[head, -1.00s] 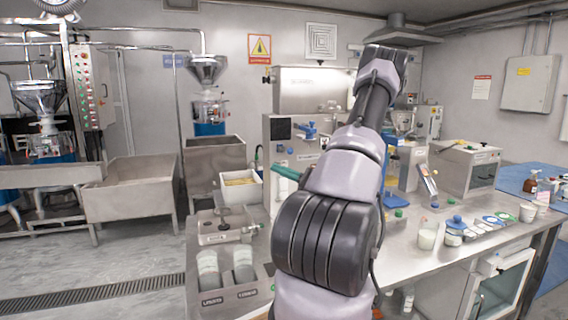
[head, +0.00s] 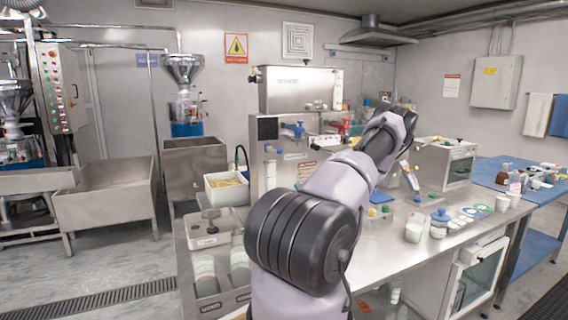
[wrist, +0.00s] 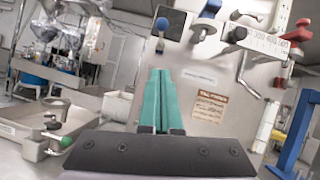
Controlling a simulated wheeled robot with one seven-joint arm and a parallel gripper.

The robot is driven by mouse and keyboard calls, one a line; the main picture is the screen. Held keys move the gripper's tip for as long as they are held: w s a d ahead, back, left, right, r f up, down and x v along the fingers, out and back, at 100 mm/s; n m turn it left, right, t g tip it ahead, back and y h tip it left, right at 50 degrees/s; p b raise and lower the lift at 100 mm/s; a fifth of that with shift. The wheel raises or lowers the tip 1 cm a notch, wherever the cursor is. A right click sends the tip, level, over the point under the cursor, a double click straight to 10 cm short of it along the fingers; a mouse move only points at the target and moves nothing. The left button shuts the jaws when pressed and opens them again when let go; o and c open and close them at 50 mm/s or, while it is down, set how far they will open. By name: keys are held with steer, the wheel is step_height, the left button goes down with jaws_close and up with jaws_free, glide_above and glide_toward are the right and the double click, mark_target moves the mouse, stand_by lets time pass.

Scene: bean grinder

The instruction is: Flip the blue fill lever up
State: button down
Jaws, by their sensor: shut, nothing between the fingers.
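Two blue lever parts show on the steel machine's front. A small lever with a blue ball tip (wrist: 162,24) hangs in front of the dark screen in the wrist view; it also shows in the head view (head: 268,148). A larger blue handle (wrist: 211,9) is to its right, near the top edge; the head view shows it too (head: 295,131). I cannot tell from the blurred labels which is the fill lever. My gripper (wrist: 162,72) has green fingers, shut and empty, below the blue ball and apart from it in the picture. My arm hides the gripper in the head view.
A red lever (wrist: 300,30) and a blue frame (wrist: 298,135) stand to the right in the wrist view. A white bin (head: 226,190) is left of the machine. Several jars and cups stand on the steel counter (head: 385,260) to the right.

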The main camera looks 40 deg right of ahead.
steer(key=s+a+r+x, duration=0.1)
steer(key=r+x, duration=0.1)
steer(key=x, duration=1)
steer(key=shift+w+d+r, duration=0.15)
steer(key=shift+w+r, duration=0.05)
steer(key=shift+r, duration=0.15)
steer(key=shift+r, duration=0.15)
